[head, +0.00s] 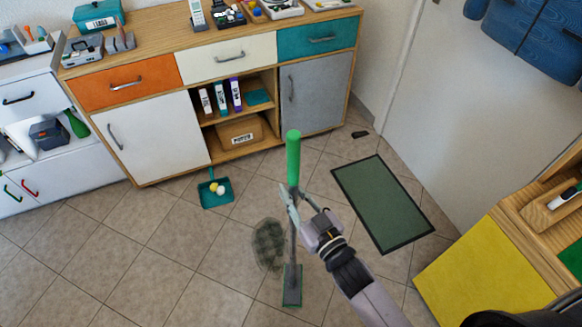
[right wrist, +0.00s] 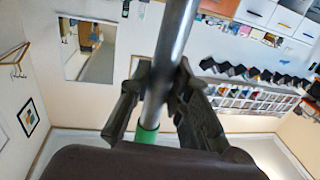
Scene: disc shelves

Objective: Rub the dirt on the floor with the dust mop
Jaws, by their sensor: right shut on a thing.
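The dust mop (head: 293,160) has a green grip on top, a grey pole and a flat green head (head: 292,286). It stands nearly upright, with its head low at the tiled floor. My right gripper (head: 291,205) is shut on the pole below the green grip. In the right wrist view the gripper's fingers (right wrist: 160,95) close around the grey pole (right wrist: 176,40). The dirt (head: 267,245) is a dark, mottled oval patch on the floor, just left of the pole and up-left of the mop head. My left gripper is out of view.
A teal dustpan (head: 211,201) with small yellow and white balls lies left of the dirt. A green doormat (head: 382,203) lies to the right. A cabinet (head: 155,130) stands behind, and a yellow-sided unit (head: 485,265) at lower right. The floor left of the dirt is clear.

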